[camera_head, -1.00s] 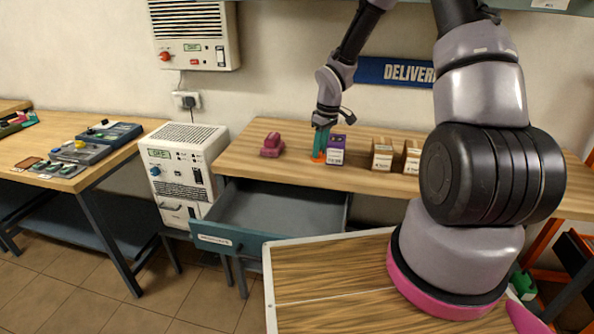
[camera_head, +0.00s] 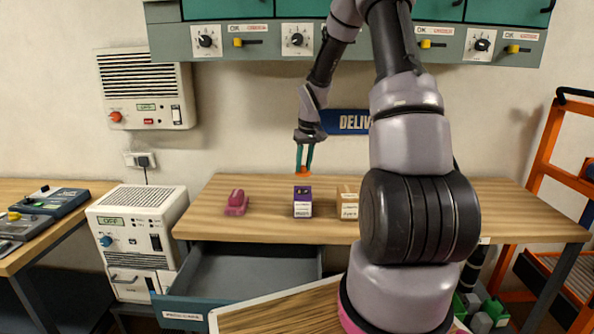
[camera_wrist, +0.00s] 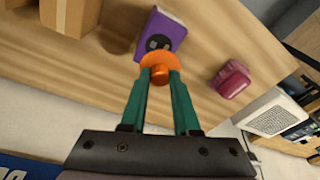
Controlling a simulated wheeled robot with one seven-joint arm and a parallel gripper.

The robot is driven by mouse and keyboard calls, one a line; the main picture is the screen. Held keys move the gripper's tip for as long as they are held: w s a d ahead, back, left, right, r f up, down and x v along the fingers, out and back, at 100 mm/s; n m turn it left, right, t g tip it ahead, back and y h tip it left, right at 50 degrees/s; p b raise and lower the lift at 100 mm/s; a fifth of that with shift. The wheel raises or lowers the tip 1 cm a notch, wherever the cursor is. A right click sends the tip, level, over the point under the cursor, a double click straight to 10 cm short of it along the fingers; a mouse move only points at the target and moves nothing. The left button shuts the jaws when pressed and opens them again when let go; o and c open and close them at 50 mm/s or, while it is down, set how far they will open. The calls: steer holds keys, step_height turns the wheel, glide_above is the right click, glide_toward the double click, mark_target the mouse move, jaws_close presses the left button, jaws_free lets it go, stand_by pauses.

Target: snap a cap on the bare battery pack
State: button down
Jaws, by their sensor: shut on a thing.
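My gripper (camera_head: 304,165) is shut on an orange cap (camera_head: 304,174). It holds the cap above the wooden table, just above and slightly behind a purple battery pack (camera_head: 302,202) with a white label. The wrist view shows the orange cap (camera_wrist: 157,72) between the green fingertips. There the purple pack (camera_wrist: 178,27) has a dark round patch on its top, close to the cap. The cap looks apart from the pack in the head view, and it hides a little of the pack in the wrist view.
A pink object (camera_head: 236,203) sits left of the pack. A tan box (camera_head: 348,206) stands to the right, partly hidden by my arm. An open drawer (camera_head: 240,268) juts out below the table. A grey cabinet (camera_head: 130,235) stands left.

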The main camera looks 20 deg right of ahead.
mark_target(304, 173)
steer(key=shift+f, duration=3.1)
steer(key=shift+f, duration=0.1)
steer(key=shift+c, duration=0.4)
jaws_free()
steer(key=shift+r, duration=3.5)
